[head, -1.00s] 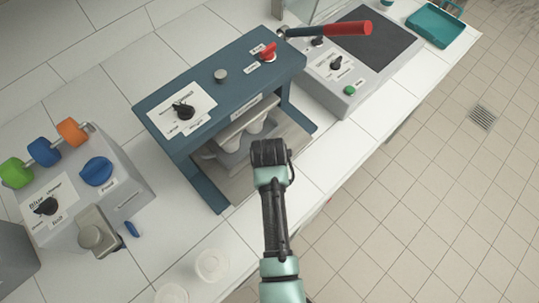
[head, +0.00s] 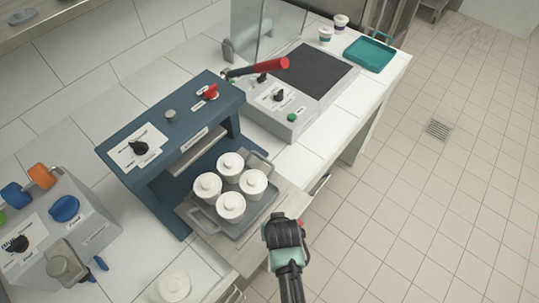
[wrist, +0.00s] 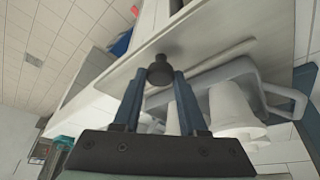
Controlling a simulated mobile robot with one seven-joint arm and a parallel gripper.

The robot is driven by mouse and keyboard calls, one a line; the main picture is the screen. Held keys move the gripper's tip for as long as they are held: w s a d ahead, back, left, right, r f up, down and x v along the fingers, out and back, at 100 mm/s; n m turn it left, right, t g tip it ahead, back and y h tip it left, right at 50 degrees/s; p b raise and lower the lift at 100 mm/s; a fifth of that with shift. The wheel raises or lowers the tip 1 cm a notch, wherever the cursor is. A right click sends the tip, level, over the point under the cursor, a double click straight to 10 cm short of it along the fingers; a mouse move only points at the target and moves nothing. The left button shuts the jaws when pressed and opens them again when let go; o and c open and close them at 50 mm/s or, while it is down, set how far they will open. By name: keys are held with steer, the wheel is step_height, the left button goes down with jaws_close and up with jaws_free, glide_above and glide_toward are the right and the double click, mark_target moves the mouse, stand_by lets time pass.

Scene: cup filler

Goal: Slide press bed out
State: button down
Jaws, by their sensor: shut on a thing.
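The press bed (head: 248,252) is a pale flat board that sticks out of the front of the blue press (head: 225,105). A grey tray with handles (head: 262,160) lies on it and holds several white lidded cups (head: 231,206). My gripper (head: 284,222) is at the bed's front edge in the head view and hides what it holds there. In the wrist view the bed (wrist: 215,35) shows as a pale slab, and my gripper's blue fingers (wrist: 160,85) are shut on a dark round knob (wrist: 160,68) at its edge. Cups (wrist: 232,105) show beyond the fingers.
A grey machine with a blue knob (head: 64,208) stands at the left. A sealing unit (head: 290,115) with a dark plate and a red-handled lever (head: 258,69) stands behind the press. A teal tray (head: 370,54) lies at the far end. The tiled floor at right is free.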

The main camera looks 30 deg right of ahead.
steer(key=shift+s+d+f, duration=0.1)
steer(key=shift+s+d, duration=0.15)
steer(key=shift+s, duration=0.35)
steer(key=shift+c, duration=2.2)
jaws_free()
steer(key=shift+s, duration=0.1)
steer(key=shift+r, duration=0.2)
steer(key=b+v, duration=0.1)
steer(key=v, duration=1.1)
steer(key=shift+a+r, duration=0.2)
steer(key=shift+r, duration=0.1)
steer(key=shift+s, duration=0.1)
